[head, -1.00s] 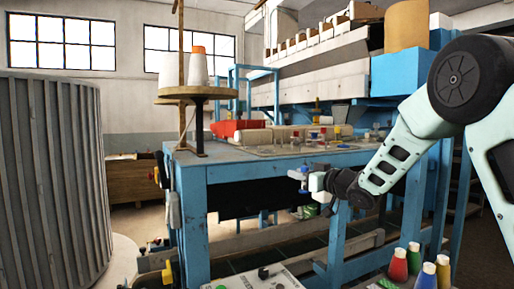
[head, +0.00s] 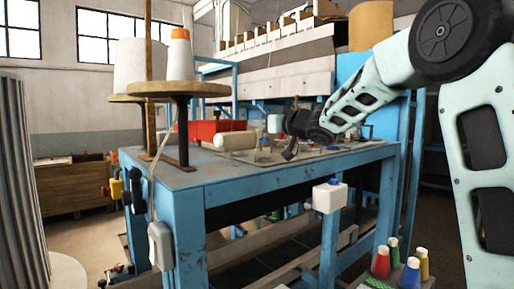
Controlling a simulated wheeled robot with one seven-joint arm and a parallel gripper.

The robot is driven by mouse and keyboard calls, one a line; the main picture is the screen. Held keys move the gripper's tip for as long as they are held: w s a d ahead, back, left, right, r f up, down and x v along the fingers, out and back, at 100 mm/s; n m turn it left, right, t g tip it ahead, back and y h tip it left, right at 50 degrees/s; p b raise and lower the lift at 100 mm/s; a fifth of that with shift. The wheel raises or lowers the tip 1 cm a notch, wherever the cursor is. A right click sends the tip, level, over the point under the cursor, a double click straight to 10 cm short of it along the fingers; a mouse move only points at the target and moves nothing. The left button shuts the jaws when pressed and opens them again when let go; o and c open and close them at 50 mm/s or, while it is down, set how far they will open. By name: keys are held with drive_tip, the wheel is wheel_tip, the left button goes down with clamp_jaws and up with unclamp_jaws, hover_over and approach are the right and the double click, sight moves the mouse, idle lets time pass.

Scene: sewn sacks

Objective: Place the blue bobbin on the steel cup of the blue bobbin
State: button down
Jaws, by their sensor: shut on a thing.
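Several small metal and coloured pieces stand on the worktop around and behind my gripper. I cannot tell which of them is the steel cup of the blue bobbin, or whether my gripper is directly above it.
A cream roll (head: 236,141) and a red box (head: 203,130) lie left of my gripper. A round wooden stand (head: 197,88) carries large cones at the left corner. A white switch box (head: 326,199) hangs on the table's front. Coloured cones (head: 381,262) stand at lower right.

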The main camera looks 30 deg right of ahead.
drive_tip(key=shift+f+p, duration=0.35)
drive_tip(key=shift+f, duration=2.55)
drive_tip(key=shift+f, duration=0.15)
drive_tip(key=c, duration=1.2)
unclamp_jaws()
drive_tip(key=shift+r, duration=0.3)
drive_tip(key=b+v, duration=0.3)
drive_tip(key=v, duration=0.9)
drive_tip(key=shift+b, duration=0.35)
drive_tip(key=shift+f, duration=0.1)
